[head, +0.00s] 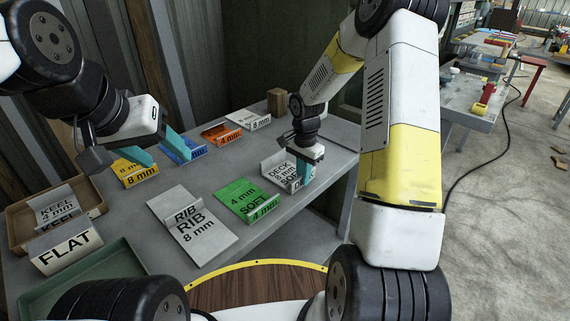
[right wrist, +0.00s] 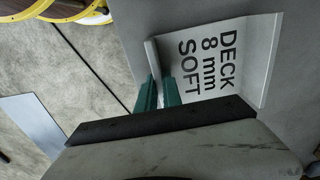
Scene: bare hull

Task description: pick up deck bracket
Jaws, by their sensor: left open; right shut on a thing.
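The deck bracket (head: 278,171) is a pale grey L-shaped piece marked "DECK 8 mm SOFT", near the right edge of the grey table. It also shows in the right wrist view (right wrist: 225,62). My right gripper (head: 306,172) is at its right side, with teal fingers (right wrist: 158,92) shut on the bracket's upright edge flange. I cannot tell whether the bracket is touching the table. My left gripper (head: 160,150) is open and empty above the back left of the table, near the yellow and blue brackets.
A green bracket (head: 238,195) and a grey rib bracket (head: 190,225) lie left of the deck bracket. Yellow (head: 138,175), blue (head: 185,152) and orange (head: 222,134) brackets stand behind. A brown tray (head: 20,222) and a green tray (head: 75,280) are at left. A wooden block (head: 277,101) stands at the back.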

